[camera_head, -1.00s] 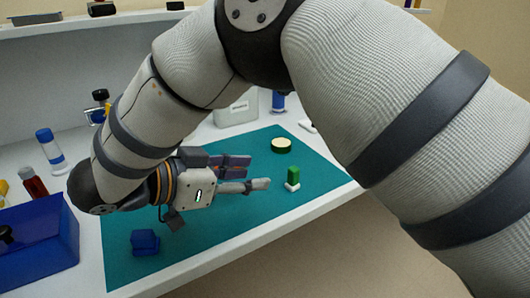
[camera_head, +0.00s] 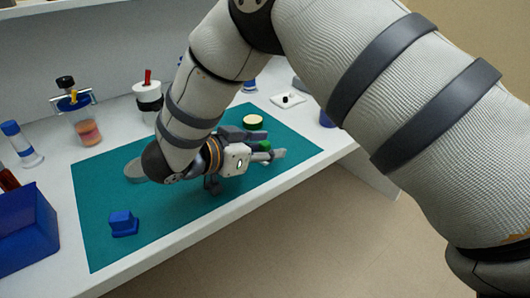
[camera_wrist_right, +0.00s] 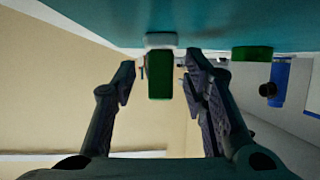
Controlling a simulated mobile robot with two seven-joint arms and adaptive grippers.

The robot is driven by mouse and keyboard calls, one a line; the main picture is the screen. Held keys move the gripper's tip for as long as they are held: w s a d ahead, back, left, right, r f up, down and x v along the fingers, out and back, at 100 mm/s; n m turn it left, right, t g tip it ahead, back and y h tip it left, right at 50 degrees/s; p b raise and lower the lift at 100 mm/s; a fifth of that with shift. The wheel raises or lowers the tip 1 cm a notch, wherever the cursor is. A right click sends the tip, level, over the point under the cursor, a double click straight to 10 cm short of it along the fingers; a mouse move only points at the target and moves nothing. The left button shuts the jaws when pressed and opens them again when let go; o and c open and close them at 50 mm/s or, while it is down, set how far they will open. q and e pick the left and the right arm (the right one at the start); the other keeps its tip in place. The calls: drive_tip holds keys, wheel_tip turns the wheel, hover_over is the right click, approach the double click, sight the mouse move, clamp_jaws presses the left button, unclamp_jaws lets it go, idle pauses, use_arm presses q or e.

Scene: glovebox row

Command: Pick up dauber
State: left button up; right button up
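The green piece with a white base, which I take for the dauber (camera_head: 265,145), stands on the teal mat (camera_head: 150,235), partly hidden by my right gripper in the head view. My right gripper (camera_head: 266,147) is low over the mat, its fingers pointing right, around the dauber. In the right wrist view, the green body of the dauber (camera_wrist_right: 160,76) shows between the two spread fingers of the gripper (camera_wrist_right: 160,82), with a gap on each side. The left gripper is not in view.
A round cream-topped green piece (camera_head: 253,121) lies just behind the gripper. A blue block (camera_head: 123,223) sits front left on the mat, beside a blue bin (camera_head: 25,235). Jars and bottles stand behind on the white bench (camera_head: 55,180). A small white dish (camera_head: 287,101) is at back right.

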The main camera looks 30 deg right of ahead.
sight(264, 144)
drive_tip(key=c, duration=0.7)
drive_tip(key=shift+r, duration=0.1)
drive_tip(key=shift+r, duration=0.35)
drive_tip(key=r, duration=0.3)
drive_tip(key=shift+s+a+r+p, duration=0.2)
drive_tip(key=shift+a+r+p, duration=0.05)
drive_tip(key=shift+r+p, duration=0.15)
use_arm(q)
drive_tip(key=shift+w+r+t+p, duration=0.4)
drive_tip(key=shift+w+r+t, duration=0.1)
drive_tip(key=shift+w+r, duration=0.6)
use_arm(e)
drive_tip(key=s+a+r, duration=0.2)
drive_tip(key=s, duration=0.1)
drive_tip(key=s+a+r, duration=0.3)
drive_tip(key=s, duration=0.1)
drive_tip(key=s+a+r, duration=0.3)
drive_tip(key=shift+s+a+r, duration=0.15)
drive_tip(key=shift+s, duration=0.1)
